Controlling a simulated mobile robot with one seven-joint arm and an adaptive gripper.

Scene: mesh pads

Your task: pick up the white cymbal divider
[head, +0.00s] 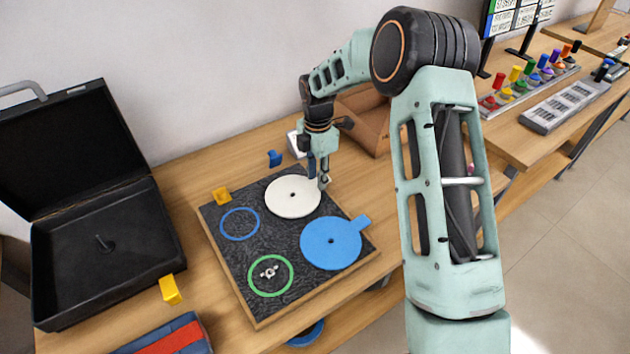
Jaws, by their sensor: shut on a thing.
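The white cymbal divider (284,203) is a flat round disc with a small dark hole in its middle. It is at the upper right part of the dark mesh pad (256,205), which lies on a wooden board. My gripper (320,182) points down at the disc's right edge and is shut on that edge. The disc looks level. I cannot tell whether it rests on the pad or is slightly raised. The fingertips are small in this view and partly hide the rim.
A blue disc with a tab (330,243) lies on the pad beside the white one. A blue ring (240,237) and a green ring (252,279) are on the left. An open black case (105,255) stands left. A brown box (365,122) is behind my gripper.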

